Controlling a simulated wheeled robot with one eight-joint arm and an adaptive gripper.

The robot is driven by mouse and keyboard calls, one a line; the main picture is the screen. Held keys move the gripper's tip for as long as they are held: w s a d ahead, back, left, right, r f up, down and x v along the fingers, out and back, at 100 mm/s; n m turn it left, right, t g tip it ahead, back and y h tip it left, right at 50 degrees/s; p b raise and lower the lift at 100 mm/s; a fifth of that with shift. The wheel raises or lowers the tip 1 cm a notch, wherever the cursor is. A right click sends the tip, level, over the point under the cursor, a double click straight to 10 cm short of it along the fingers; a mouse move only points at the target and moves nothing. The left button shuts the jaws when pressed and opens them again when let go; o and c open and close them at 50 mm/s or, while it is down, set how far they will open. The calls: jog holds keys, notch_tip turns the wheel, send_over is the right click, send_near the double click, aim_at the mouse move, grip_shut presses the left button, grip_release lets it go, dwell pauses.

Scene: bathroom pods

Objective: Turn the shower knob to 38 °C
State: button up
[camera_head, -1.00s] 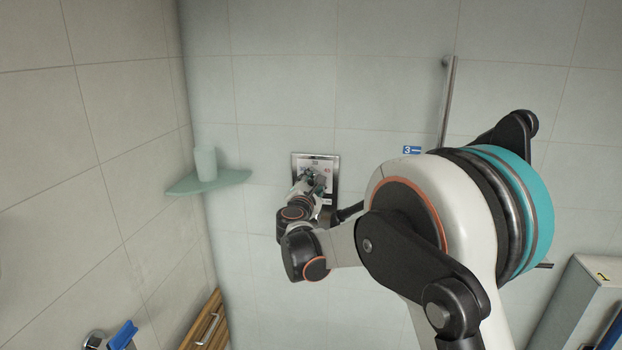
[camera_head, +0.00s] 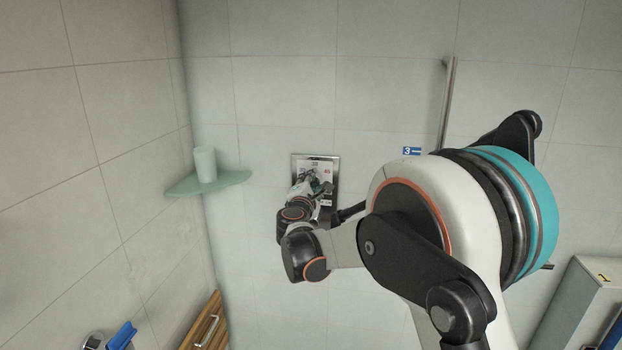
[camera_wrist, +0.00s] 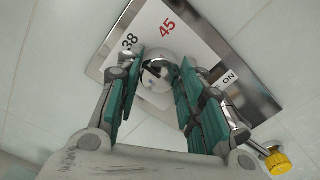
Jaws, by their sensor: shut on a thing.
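The shower knob (camera_wrist: 158,74) is a round chrome knob with a dark mark on its face, on a metal wall plate (camera_wrist: 105,55) with a white label. The label shows a black 38 (camera_wrist: 130,42), a red 45 (camera_wrist: 167,28) and the word ON at the right. My gripper (camera_wrist: 160,78) is shut on the knob, with green-padded fingers on either side of it. I cannot tell exactly which number the mark points to. In the head view the plate (camera_head: 328,160) is on the back wall, and my gripper (camera_head: 311,182) hides the knob.
A corner shelf (camera_head: 225,180) with a pale cup (camera_head: 205,164) is left of the plate. A vertical grab bar (camera_head: 447,105) is on the wall to the right. A yellow-ended fitting (camera_wrist: 278,162) shows at the wrist view's lower right.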

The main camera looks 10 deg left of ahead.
jog(key=o, duration=1.1)
jog(key=shift+a+r, duration=0.1)
jog(key=s, duration=1.2)
jog(key=shift+a+r, duration=0.15)
jog(key=shift+a, duration=0.05)
